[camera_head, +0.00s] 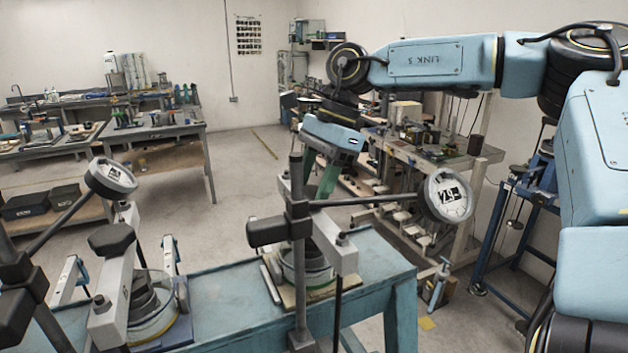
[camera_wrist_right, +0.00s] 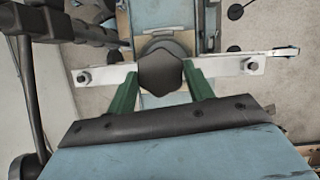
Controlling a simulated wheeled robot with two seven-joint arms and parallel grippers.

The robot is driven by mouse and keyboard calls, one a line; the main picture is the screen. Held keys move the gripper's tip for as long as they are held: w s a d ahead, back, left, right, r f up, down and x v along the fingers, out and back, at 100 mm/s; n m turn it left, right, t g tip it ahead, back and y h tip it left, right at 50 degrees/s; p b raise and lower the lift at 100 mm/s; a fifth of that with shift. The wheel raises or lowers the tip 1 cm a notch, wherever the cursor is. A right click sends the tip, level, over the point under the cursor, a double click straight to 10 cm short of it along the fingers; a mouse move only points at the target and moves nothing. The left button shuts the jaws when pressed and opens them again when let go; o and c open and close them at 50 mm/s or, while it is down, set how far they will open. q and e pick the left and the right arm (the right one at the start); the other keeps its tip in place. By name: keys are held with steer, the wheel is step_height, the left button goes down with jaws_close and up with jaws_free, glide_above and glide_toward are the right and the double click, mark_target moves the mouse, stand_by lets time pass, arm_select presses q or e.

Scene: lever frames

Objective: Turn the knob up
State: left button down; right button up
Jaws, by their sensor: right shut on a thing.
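In the right wrist view a dark, six-sided knob (camera_wrist_right: 163,72) sits at the middle of a pale metal crossbar (camera_wrist_right: 228,67). My right gripper (camera_wrist_right: 162,80) has a green finger on each side of it and is shut on it. In the head view my right gripper (camera_head: 318,190) reaches down behind a dark upright post (camera_head: 297,255) of the right-hand lever frame. The post hides the fingertips and most of the knob there. A second, similar dark knob (camera_head: 111,240) stands free on the left-hand frame. My left gripper is not in view.
Round dials stand on arms at the left (camera_head: 112,178) and right (camera_head: 447,197). A black clamp block (camera_head: 268,232) juts from the post near my right gripper. The frames stand on a blue bench (camera_head: 375,262). Open floor lies behind it, with workbenches beyond.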

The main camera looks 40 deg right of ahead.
steer(key=n+g, duration=0.1)
steer(key=n, duration=0.3)
steer(key=shift+w+n+g, duration=0.2)
steer(key=shift+n+g, duration=0.1)
steer(key=shift+g, duration=0.1)
steer(key=n, duration=0.2)
steer(key=n+g+h, duration=0.1)
steer(key=n, duration=0.1)
steer(key=shift+w+a+n+g, duration=0.1)
steer(key=shift+w+n+g, duration=0.05)
steer(key=shift+n+g, duration=0.15)
steer(key=n+g+h, duration=0.1)
steer(key=n, duration=0.3)
steer(key=shift+w+a, duration=0.1)
steer(key=shift+a, duration=0.05)
steer(key=n+h, duration=0.1)
steer(key=n, duration=0.1)
steer(key=n+g, duration=0.1)
steer(key=n, duration=0.2)
steer(key=shift+a+h+p, duration=0.15)
steer(key=shift+h+p, duration=0.15)
steer(key=shift+h, duration=0.1)
steer(key=shift+n+h, duration=0.4)
steer(key=shift+n, duration=0.5)
steer(key=shift+a+n+h+p, duration=0.15)
steer(key=shift+n+h+p, duration=0.25)
steer(key=shift+n+p, duration=0.4)
steer(key=shift+a+n+t+h+p, duration=0.1)
steer(key=shift+n+t+h+p, duration=0.4)
steer(key=shift+n+p, duration=1.45)
